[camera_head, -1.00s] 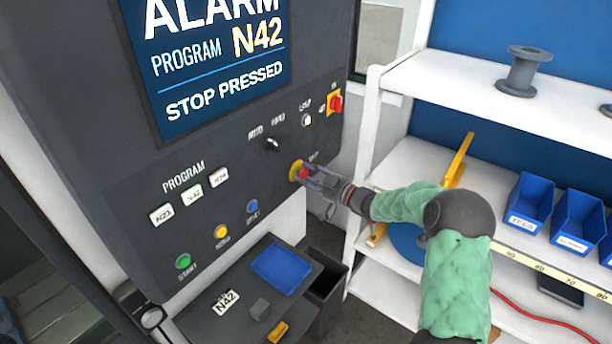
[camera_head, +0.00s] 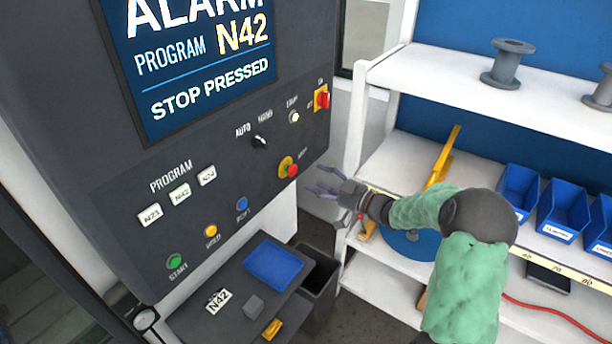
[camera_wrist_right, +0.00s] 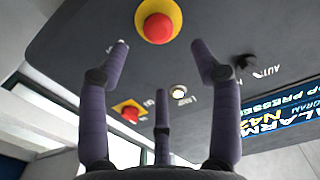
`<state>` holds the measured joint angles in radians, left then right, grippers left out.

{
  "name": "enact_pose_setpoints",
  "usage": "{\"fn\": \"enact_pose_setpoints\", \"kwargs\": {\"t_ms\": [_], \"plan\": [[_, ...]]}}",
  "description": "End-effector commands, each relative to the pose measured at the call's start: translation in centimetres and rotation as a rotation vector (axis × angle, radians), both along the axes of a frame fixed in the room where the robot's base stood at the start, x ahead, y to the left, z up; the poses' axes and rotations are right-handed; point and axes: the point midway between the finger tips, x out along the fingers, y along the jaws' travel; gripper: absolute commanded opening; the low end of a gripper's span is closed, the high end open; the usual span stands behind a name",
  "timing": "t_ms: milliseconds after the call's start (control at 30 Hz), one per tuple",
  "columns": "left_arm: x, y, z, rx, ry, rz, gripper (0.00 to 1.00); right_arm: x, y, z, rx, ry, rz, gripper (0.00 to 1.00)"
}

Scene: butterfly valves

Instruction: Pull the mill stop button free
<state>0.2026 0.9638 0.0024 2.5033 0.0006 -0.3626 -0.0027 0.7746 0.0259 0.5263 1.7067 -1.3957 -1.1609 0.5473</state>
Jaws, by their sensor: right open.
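The red mushroom stop button (camera_head: 291,170) sits on a yellow ring low on the right of the dark control panel (camera_head: 225,130). In the right wrist view the stop button (camera_wrist_right: 157,28) shows at the top, beyond the fingertips. My right gripper (camera_head: 318,190) is open and empty, a little to the right of the button and apart from it. Its purple fingers (camera_wrist_right: 160,85) are spread with nothing between them. The screen (camera_head: 195,60) reads ALARM, PROGRAM N42, STOP PRESSED. My left gripper does not show.
A red and yellow rotary switch (camera_head: 322,98), a black selector knob (camera_head: 260,142) and a white button (camera_head: 294,116) are on the panel. Below is a tray with a blue dish (camera_head: 274,262). A white shelf (camera_head: 400,160) with blue bins (camera_head: 562,208) stands to the right.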

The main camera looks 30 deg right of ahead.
Motion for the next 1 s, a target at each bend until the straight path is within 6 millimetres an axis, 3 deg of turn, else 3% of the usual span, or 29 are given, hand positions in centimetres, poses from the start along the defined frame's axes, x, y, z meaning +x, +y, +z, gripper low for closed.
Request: {"fn": "enact_pose_setpoints", "kwargs": {"t_ms": [100, 300, 900, 1000], "plan": [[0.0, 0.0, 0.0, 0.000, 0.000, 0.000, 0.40, -1.7, -0.8, 0.0, -0.001, 0.000, -0.002, 0.64], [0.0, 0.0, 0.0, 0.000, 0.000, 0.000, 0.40, -3.2, -1.3, 0.0, -0.001, 0.000, 0.000, 0.64], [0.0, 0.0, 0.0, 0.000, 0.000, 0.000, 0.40, -3.3, -1.3, 0.0, 0.000, -0.001, 0.001, 0.64], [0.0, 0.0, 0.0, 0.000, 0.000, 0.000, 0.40, -2.9, -1.1, -0.7, 0.016, 0.010, -0.010, 0.64]]}}
